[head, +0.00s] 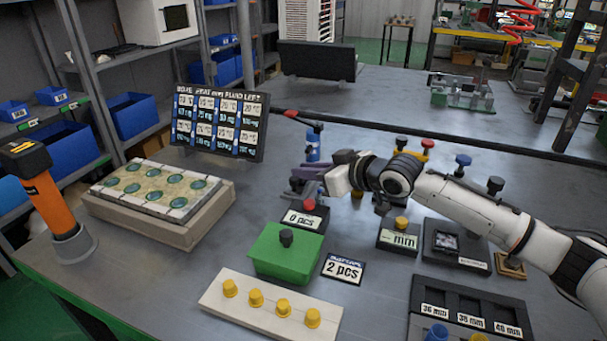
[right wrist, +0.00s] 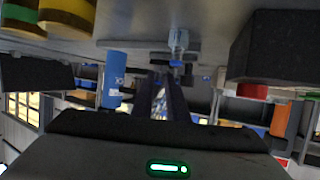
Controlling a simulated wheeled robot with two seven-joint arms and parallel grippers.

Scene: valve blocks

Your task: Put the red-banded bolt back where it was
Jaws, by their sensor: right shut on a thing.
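My right gripper (head: 305,180) reaches in from the right in the head view. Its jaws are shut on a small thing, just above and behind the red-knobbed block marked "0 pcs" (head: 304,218). In the right wrist view the two dark fingers (right wrist: 160,80) run close together. What they hold is mostly hidden, and I cannot make out a red band on it. No red-banded bolt shows clearly elsewhere. A blue bottle (head: 313,146) stands behind the gripper; a blue cylinder (right wrist: 115,78) shows left of the fingers in the wrist view. My left gripper is out of view.
A green box (head: 280,255) with a black knob stands near a white strip with several yellow caps (head: 255,298). A block marked "mm" (head: 399,238) and a black tray (head: 470,300) are on the right. A pad tray (head: 155,225) and sign board (head: 218,122) are on the left.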

